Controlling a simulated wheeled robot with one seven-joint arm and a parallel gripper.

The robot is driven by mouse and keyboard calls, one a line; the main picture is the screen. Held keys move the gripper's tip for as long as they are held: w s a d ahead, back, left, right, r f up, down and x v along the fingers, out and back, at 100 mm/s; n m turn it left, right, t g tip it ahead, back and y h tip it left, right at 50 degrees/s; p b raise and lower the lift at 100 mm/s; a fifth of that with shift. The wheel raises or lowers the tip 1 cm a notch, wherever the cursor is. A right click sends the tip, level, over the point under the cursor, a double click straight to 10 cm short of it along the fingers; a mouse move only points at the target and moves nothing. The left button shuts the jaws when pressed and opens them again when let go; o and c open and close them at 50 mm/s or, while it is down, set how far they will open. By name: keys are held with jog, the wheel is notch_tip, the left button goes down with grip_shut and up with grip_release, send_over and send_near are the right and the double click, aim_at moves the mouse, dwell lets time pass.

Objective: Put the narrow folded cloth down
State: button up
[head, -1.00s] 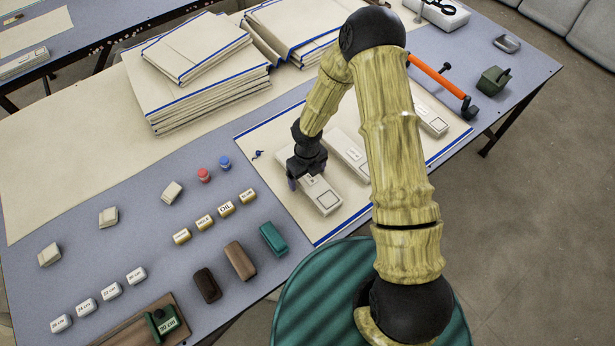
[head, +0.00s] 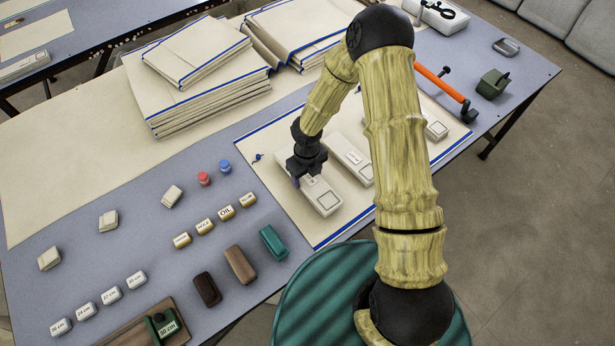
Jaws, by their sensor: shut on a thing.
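A cream cloth (head: 285,211) with blue edges lies flat on the table in the head view, partly hidden behind my arm. I cannot tell whether it is the narrow folded cloth. My gripper (head: 300,182) points down at the far end of a pale, labelled block (head: 323,198), which lies on or very near this cloth. The jaws look shut at that end; their tips are mostly hidden. I cannot see any separate narrow cloth hanging from them.
Other pale blocks (head: 353,158) lie on the cloth. Stacked blue-edged cloths (head: 205,100) stand behind left. An orange-handled tool (head: 440,85) lies to the right.

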aim_at(307, 176)
notch_tip(307, 176, up, 8)
jog(key=shift+r+p, duration=0.15)
jog(key=shift+p, duration=0.45)
jog(key=m+p, duration=0.1)
jog(key=d+r+m+p, duration=0.1)
jog(key=m, duration=0.1)
jog(key=shift+r+m, duration=0.15)
jog(key=shift+m, duration=0.15)
jog(key=d+r+n+p, duration=0.3)
jog(key=d+n+p, duration=0.1)
jog(key=n, duration=0.7)
jog(key=w+d+r+n+p, duration=0.1)
jog(key=d+r+n+p, duration=0.2)
jog(key=n+p, duration=0.4)
jog(key=w+d+r+n+p, duration=0.1)
jog(key=d+r+n+p, duration=0.3)
jog(key=n, duration=1)
jog(key=shift+w+d+n+p, duration=0.25)
jog(key=shift+d+n+p, duration=0.05)
jog(key=shift+d+p, duration=0.4)
